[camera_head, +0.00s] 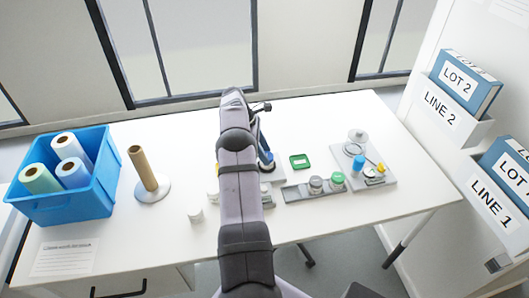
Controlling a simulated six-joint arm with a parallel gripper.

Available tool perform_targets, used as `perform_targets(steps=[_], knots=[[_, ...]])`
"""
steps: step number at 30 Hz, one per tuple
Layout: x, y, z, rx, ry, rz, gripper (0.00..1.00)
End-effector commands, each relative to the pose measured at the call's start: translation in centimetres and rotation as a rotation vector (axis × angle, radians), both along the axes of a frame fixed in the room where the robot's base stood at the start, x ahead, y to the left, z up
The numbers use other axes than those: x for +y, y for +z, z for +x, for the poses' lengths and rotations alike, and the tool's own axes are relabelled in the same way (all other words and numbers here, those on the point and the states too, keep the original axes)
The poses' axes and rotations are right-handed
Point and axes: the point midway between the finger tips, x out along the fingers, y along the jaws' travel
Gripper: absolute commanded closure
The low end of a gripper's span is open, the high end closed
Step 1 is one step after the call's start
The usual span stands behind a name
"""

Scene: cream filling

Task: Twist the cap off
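Small jars stand on the table. One has a grey lid (315,184) and another has a green lid (338,180); both sit in a grey rack at the middle right. A small blue-topped container (358,163) stands further right. White jars stand left of my arm, one at the front (196,215). Which cap the task means cannot be told. My arm reaches from the bottom centre over the table. My gripper is at the far end, around a dark blue upright part (265,152); its fingers are too small and covered to make out. Anything directly behind the arm is hidden.
A green square tray (299,162) lies behind the rack. A clear vessel (357,138) stands on a grey board at right. At left are a blue bin (80,207) of rolls and a brown tube on a round stand (146,172). The front right table is clear.

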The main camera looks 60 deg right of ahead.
Motion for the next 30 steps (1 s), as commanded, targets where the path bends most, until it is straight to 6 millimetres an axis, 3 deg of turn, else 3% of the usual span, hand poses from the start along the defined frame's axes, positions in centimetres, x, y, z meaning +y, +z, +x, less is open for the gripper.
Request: perform_targets(steps=[1,3,30], knots=[[0.0,0.0,0.0,0.0,0.0,0.0,0.7],[-0.01,0.0,0.01,0.0,0.001,0.0,0.81],[-0.15,0.72,0.11,-0.002,0.003,-0.006,0.81]])
